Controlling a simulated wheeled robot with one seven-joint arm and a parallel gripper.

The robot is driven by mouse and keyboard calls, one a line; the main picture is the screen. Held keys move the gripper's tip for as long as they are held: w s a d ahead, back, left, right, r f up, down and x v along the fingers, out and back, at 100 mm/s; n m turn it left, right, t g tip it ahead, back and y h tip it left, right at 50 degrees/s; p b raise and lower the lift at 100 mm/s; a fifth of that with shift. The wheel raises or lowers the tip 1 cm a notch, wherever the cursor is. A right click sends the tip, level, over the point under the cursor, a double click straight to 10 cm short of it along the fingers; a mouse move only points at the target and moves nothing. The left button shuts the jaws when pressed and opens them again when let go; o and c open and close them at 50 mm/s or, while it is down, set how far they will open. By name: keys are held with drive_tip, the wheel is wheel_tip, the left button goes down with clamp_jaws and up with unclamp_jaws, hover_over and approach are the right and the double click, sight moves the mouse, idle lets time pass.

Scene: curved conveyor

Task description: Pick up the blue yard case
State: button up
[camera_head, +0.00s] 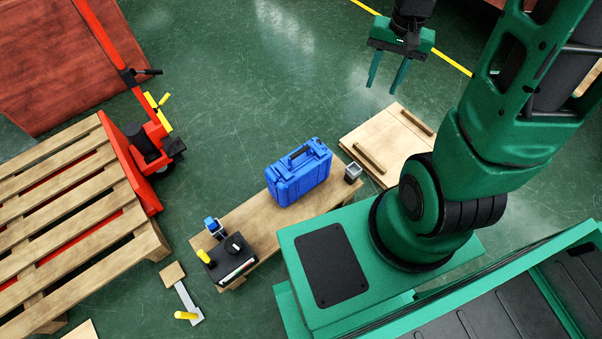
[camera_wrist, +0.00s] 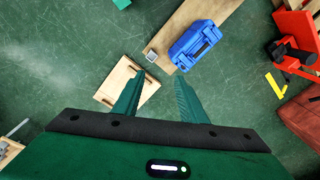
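The blue yard case (camera_head: 299,174) stands upright on a wooden plank bench, with its handle on top. It also shows in the wrist view (camera_wrist: 195,46), just beyond my fingertips and slightly right of centre. My gripper (camera_head: 387,80) is in the air at the upper right of the head view, to the right of the case and apart from it. Its two green fingers are spread with nothing between them, as the wrist view also shows (camera_wrist: 160,82).
The bench (camera_head: 232,216) also carries a small metal cup (camera_head: 353,172), a blue-topped item (camera_head: 212,226) and a black box (camera_head: 228,262). A wooden board with handles (camera_head: 388,146) lies right of it. A red pallet jack (camera_head: 146,140) and pallet (camera_head: 75,215) stand left. Open green floor lies behind the case.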

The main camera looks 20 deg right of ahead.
drive_tip(key=w+a+f+m, duration=0.1)
drive_tip(key=w+a+f, duration=0.1)
drive_tip(key=w+f, duration=0.5)
drive_tip(key=m+t+y, duration=0.1)
drive_tip(key=m+y, duration=0.3)
drive_tip(key=m, duration=0.1)
approach(300, 150)
drive_tip(key=shift+m+t, duration=0.3)
drive_tip(key=x, duration=0.3)
drive_tip(key=s+x, duration=0.1)
drive_tip(key=shift+w+a+f, duration=0.1)
drive_tip(key=shift+a+f, duration=0.15)
drive_tip(key=shift+f, duration=0.15)
drive_tip(key=shift+x, duration=3.3)
drive_tip(key=shift+w+d, duration=0.15)
clamp_jaws()
drive_tip(key=shift+r, duration=0.1)
